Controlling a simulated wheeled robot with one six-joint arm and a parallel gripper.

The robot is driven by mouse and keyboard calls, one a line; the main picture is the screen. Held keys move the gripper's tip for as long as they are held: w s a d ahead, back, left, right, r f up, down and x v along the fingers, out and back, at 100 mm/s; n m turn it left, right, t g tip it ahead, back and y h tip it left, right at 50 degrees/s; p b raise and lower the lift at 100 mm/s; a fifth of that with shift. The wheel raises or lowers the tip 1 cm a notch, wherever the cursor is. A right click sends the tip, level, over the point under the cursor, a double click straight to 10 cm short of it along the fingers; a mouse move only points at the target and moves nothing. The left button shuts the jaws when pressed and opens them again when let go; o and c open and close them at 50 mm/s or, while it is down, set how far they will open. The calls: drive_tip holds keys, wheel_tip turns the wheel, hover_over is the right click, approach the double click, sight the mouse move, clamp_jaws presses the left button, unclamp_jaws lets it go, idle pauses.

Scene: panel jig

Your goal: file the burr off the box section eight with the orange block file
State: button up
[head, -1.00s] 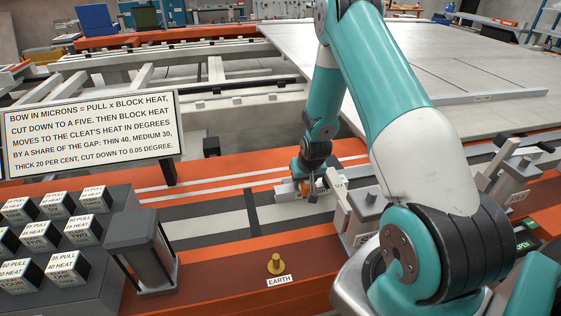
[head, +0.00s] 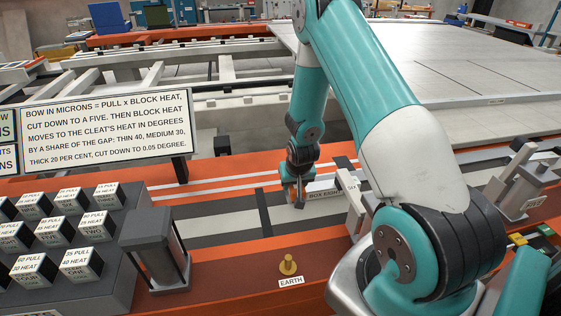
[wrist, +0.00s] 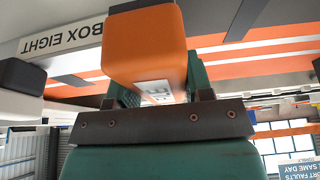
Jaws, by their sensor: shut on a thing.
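The orange block file (wrist: 146,48) fills the middle of the wrist view, gripped between the dark green fingers of my gripper (wrist: 150,92). In the head view my gripper (head: 294,188) is low over the jig, with a small bit of orange at its tip. Box section eight (head: 324,188) is a pale bar labelled BOX EIGHT, lying just right of my gripper. It also shows in the wrist view (wrist: 60,40), with its label upside down, left of the file. I cannot tell whether the file touches the bar. No burr can be made out.
A pale upright clamp (head: 352,195) stands at the bar's right. A brass earth stud (head: 288,265) stands on the front orange beam. A dark post (head: 152,250), labelled blocks (head: 80,265) and a sign (head: 95,128) are at left. The striped bed left of my gripper is clear.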

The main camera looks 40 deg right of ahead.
drive_tip(key=shift+w+a+r, duration=0.1)
drive_tip(key=shift+w+a, duration=0.2)
drive_tip(key=shift+a, duration=0.25)
drive_tip(key=shift+w+a, duration=0.25)
drive_tip(key=shift+a, duration=0.25)
wheel_tip(320, 180, up, 8)
drive_tip(key=p, duration=0.5)
drive_tip(key=shift+d, duration=0.1)
